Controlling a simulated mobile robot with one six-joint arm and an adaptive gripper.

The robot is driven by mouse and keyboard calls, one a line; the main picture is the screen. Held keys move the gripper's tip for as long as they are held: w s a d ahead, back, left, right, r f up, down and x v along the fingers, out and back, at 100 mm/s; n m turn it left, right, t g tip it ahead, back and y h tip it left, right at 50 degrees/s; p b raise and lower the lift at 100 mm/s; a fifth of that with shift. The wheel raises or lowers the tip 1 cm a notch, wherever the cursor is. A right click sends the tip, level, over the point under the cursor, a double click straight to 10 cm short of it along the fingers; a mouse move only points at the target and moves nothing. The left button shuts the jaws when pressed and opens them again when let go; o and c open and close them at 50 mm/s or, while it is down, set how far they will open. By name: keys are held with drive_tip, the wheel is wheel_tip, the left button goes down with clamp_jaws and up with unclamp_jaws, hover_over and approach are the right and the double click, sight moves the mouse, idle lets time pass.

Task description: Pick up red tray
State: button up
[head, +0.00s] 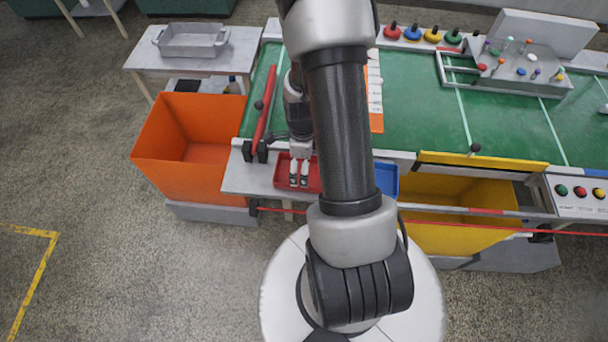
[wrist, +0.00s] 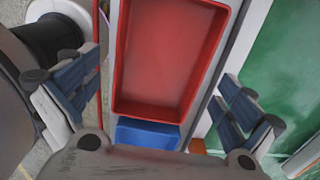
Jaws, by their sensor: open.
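The red tray (head: 284,173) is a small, shallow, empty box on the grey front ledge of the green-topped table. In the wrist view the red tray (wrist: 170,55) fills the middle, between the two fingers. My gripper (head: 299,182) is over the red tray in the head view, fingers pointing down. In the wrist view my gripper (wrist: 160,105) is open, one finger on each side of the tray, with no contact visible. My arm hides the right part of the tray in the head view.
A blue tray (head: 387,178) sits right of the red one; it also shows in the wrist view (wrist: 148,134). An orange bin (head: 160,150) stands left, a yellow bin (head: 460,235) right. A red bar (head: 265,105) lies on the green tabletop (head: 415,105). A red rail (head: 500,224) runs along the front.

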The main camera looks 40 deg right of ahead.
wheel_tip(320, 180, down, 4)
drive_tip(key=shift+s+d+r+b, duration=0.1)
drive_tip(key=shift+d+b, duration=0.05)
drive_tip(key=shift+b, duration=0.55)
drive_tip(key=shift+c, duration=0.4)
drive_tip(key=c, duration=0.7)
drive_tip(key=shift+r, duration=0.1)
drive_tip(key=shift+c, duration=0.2)
